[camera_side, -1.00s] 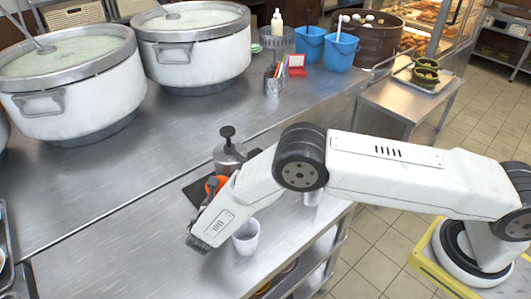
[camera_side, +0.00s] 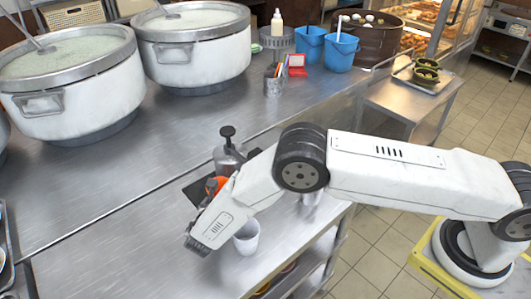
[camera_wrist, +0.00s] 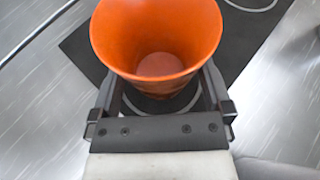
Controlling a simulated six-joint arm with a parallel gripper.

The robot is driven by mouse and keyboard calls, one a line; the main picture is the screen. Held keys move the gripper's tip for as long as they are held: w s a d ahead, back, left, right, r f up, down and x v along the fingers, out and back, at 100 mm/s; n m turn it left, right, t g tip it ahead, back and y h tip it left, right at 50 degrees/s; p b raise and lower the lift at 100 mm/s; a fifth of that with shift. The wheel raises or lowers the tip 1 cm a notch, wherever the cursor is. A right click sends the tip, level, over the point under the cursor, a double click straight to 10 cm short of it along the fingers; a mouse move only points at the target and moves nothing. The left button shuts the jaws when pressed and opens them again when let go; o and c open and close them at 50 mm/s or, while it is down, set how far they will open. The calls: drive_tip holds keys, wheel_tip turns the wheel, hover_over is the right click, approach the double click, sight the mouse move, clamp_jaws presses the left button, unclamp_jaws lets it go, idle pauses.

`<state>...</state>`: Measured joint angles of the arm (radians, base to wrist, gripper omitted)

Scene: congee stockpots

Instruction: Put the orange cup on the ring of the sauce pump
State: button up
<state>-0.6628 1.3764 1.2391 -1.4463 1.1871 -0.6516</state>
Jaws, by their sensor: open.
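The orange cup (camera_wrist: 157,40) stands between the fingers of my gripper (camera_wrist: 160,90) in the wrist view, its open mouth toward the camera. My gripper is open around it; contact with the fingers is unclear. Below the cup, part of a pale ring line (camera_wrist: 160,106) shows on a dark mat (camera_wrist: 80,45); the cup hides the rest. In the side view, a sliver of the orange cup (camera_side: 221,183) shows behind my wrist. The steel sauce pump (camera_side: 229,158) with a black knob stands just behind it on the mat.
A second pale ring arc (camera_wrist: 252,6) lies on the mat at upper right. A white cup (camera_side: 246,237) stands close to my wrist near the counter's front edge. Two large pots (camera_side: 66,82) stand at the back left. The steel counter (camera_side: 95,185) at left is clear.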

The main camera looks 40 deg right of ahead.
drive_tip(key=v, duration=1.1)
drive_tip(key=shift+s+r, duration=0.1)
drive_tip(key=shift+s, duration=0.05)
